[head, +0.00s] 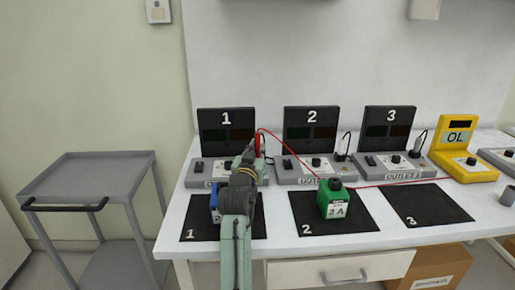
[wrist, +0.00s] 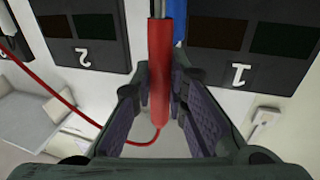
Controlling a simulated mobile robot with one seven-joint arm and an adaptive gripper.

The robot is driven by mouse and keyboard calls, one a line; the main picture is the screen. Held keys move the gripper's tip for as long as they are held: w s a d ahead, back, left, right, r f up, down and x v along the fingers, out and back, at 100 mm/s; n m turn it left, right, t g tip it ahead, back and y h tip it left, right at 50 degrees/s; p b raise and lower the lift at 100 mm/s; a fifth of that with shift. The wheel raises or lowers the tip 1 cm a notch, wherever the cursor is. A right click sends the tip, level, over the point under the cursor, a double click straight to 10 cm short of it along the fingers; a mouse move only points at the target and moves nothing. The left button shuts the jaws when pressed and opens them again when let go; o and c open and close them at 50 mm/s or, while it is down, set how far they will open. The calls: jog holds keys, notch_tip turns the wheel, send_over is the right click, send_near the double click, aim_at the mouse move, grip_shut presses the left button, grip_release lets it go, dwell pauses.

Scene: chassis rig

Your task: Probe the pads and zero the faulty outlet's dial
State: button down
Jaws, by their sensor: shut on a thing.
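My gripper (head: 252,158) is shut on a red probe (wrist: 159,75), which also shows in the head view (head: 257,144), in front of outlet 1's dark panel (head: 226,131). A red wire (head: 300,162) runs from the probe toward the yellow meter (head: 464,150), which reads OL. Outlet 2 (head: 302,171) and outlet 3 (head: 385,164) have dials on their bases; outlet 1's base (head: 198,174) is partly hidden by my arm. Black pads 1 (head: 198,232), 2 (head: 312,228) and 3 (head: 425,206) lie in front. A green block marked 3 A (head: 337,200) stands on pad 2; a blue block (head: 214,208) on pad 1 is mostly hidden.
A grey cart (head: 90,180) stands left of the white bench (head: 385,238). A small grey cylinder (head: 507,196) is at the right edge. Pad 3 is bare. The red wire crosses behind the green block. A cardboard box (head: 435,267) sits under the bench.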

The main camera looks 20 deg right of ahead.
aim_at(257, 139)
jog(key=shift+g, duration=0.3)
jog(key=f, duration=0.4)
jog(key=shift+w, duration=0.3)
jog(key=r+p, duration=0.1)
jog(key=r, duration=0.1)
jog(key=r+p, duration=0.1)
jog(key=p, duration=0.1)
jog(key=shift+w+r, duration=0.35)
jog(key=shift+w, duration=0.05)
jog(key=shift+s+d+r+p, duration=0.1)
jog(key=shift+r+p, duration=0.35)
jog(key=shift+r, duration=1.15)
dwell(1.4)
